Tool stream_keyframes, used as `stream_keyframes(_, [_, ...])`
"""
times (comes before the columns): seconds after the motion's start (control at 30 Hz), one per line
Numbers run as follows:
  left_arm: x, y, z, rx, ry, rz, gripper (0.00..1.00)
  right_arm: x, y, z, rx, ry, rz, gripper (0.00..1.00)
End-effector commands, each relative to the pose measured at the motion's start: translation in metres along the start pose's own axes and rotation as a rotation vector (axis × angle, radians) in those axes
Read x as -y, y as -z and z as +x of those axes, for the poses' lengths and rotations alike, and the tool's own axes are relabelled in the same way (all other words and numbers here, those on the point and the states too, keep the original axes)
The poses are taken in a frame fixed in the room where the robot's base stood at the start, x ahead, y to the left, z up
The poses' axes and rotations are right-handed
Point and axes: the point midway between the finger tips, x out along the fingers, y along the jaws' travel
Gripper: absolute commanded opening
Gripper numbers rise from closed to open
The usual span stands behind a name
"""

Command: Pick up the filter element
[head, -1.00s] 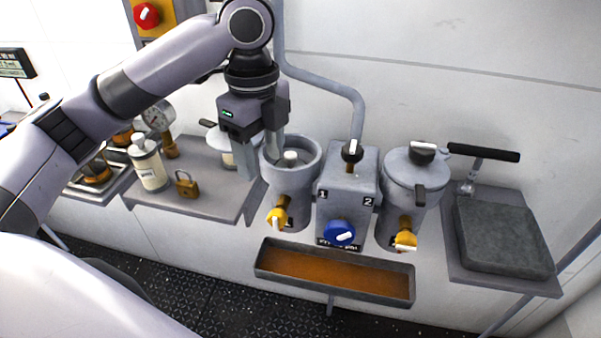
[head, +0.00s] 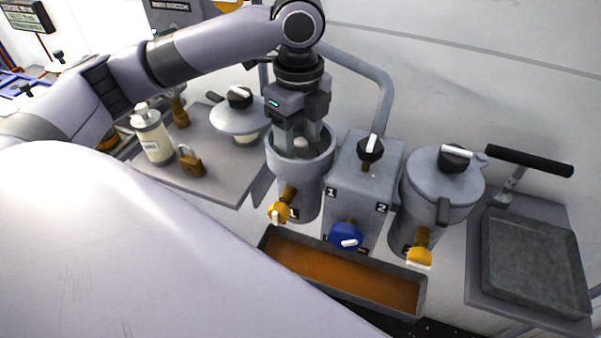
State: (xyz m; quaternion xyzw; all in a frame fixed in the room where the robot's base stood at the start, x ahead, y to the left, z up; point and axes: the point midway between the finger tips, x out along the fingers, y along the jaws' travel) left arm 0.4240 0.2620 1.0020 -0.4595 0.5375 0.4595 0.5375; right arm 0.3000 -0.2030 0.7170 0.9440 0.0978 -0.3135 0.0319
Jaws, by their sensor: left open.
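The filter element is the pale piece (head: 302,145) inside the open left housing (head: 298,190); only its top shows and the housing wall hides the rest. My left gripper (head: 300,150) points down into the housing mouth with its jaws open. One finger is on each side of the element's top. I cannot tell whether the fingers touch it. My right gripper is not in view.
The valve block (head: 355,190) with a black-and-white knob and a blue knob stands right of the open housing. Beyond it is a lidded housing (head: 440,195). A drip tray (head: 425,300) hangs below. A loose lid (head: 235,117), padlock (head: 191,163) and bottle (head: 152,138) are on the left shelf.

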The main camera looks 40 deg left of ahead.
Motion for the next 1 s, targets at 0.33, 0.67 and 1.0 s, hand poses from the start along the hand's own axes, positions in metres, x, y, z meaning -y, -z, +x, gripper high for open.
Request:
stream_keyframes(0.33, [0.0, 0.0, 0.009, 0.0, 0.0, 0.002, 0.54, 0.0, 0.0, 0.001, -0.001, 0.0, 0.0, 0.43])
stream_keyframes(0.67, [0.0, 0.0, 0.008, 0.0, 0.001, 0.001, 0.0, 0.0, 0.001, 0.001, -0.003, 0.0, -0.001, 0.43])
stream_keyframes(1.0, [0.001, 0.0, -0.002, 0.0, 0.003, 0.001, 0.0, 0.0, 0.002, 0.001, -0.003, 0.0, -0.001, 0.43])
